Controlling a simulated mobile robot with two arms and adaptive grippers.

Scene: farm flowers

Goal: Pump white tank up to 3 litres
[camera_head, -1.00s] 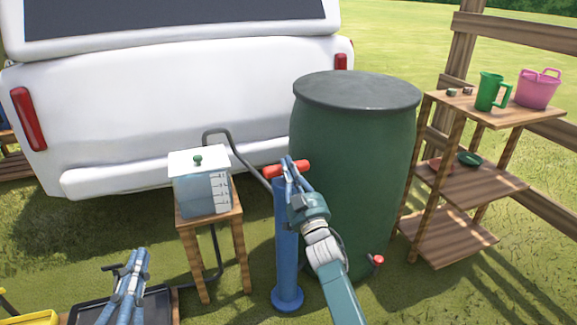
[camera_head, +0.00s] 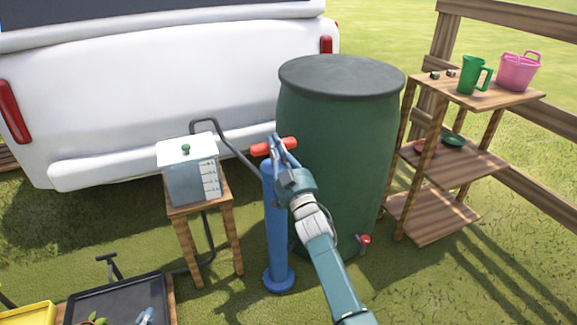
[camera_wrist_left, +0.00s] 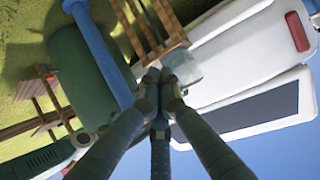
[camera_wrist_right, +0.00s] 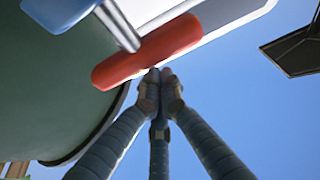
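The tank (camera_head: 190,180) has a white lid with a green knob and scale marks; it stands on a wooden stool. Its liquid level is unclear. A blue pump (camera_head: 277,240) with a red handle (camera_head: 262,149) stands right of it, and a hose runs to the tank. My right gripper (camera_head: 278,140) is at the red handle, fingertips together; in the right wrist view the tips (camera_wrist_right: 160,76) lie along the edge of the handle (camera_wrist_right: 145,55), not around it. My left gripper (camera_head: 146,317) is low at the picture's edge; its tips (camera_wrist_left: 160,76) are together and empty.
A green barrel (camera_head: 335,150) with a red tap stands close right of the pump. A wooden shelf (camera_head: 455,165) holds a green jug (camera_head: 470,77) and a pink bucket (camera_head: 518,73). A white vehicle (camera_head: 130,90) is behind. A black tray (camera_head: 120,300) lies at lower left.

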